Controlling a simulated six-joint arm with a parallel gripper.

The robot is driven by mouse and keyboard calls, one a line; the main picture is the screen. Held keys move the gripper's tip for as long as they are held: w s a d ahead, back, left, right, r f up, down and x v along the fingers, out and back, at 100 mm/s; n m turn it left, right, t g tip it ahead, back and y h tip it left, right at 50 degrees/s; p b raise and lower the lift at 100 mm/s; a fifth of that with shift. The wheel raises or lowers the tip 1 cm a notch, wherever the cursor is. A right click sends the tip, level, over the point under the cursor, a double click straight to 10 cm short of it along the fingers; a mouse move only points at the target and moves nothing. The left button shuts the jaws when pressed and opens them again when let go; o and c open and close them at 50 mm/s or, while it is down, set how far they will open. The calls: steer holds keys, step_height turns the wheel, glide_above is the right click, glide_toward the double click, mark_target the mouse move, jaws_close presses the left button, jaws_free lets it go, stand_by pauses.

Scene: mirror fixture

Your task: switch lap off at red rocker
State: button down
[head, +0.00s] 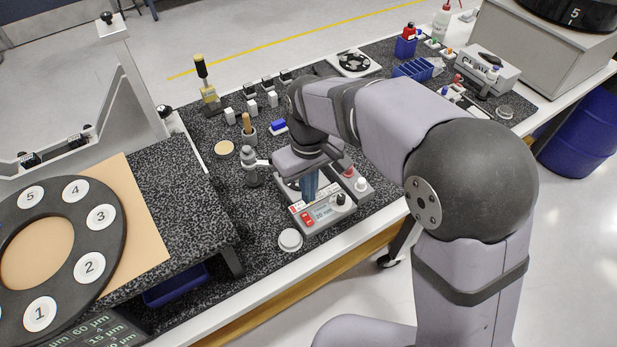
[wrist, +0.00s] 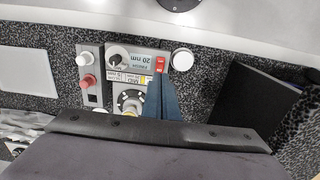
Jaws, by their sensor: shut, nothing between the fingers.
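The small grey lap unit (head: 322,212) stands near the bench's front edge. It has a black knob (head: 340,199), a "20 nm" label and a red rocker (head: 307,217) on its front left corner. The rocker also shows in the wrist view (wrist: 160,64), at the unit's edge. My gripper (head: 309,197), with blue fingers, is shut and empty, pointing down over the unit just behind the rocker. In the wrist view its fingertips (wrist: 162,78) appear right beside the rocker. I cannot tell whether they touch it. The lap's round plate (wrist: 131,101) is partly hidden by my gripper.
A grey box with a red button (head: 349,172) and a white knob (head: 362,184) adjoins the unit on the right. A white round lid (head: 290,240) lies in front. A grey post (head: 249,165) stands to the left. The bench's white edge (head: 290,275) is close.

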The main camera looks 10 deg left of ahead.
step_height(320, 180, up, 5)
glide_above(309, 221)
steer(key=shift+w+a+b, duration=0.1)
steer(key=shift+b, duration=0.35)
steer(key=shift+f, duration=0.1)
steer(key=b, duration=0.3)
steer(key=shift+f+b, duration=0.3)
steer(key=shift+b, duration=0.05)
steer(key=shift+r+b, duration=0.15)
steer(key=shift+b, duration=0.6)
steer(key=shift+r, duration=0.25)
steer(key=shift+f, duration=0.1)
step_height(309, 221, down, 14)
steer(key=p, duration=0.3)
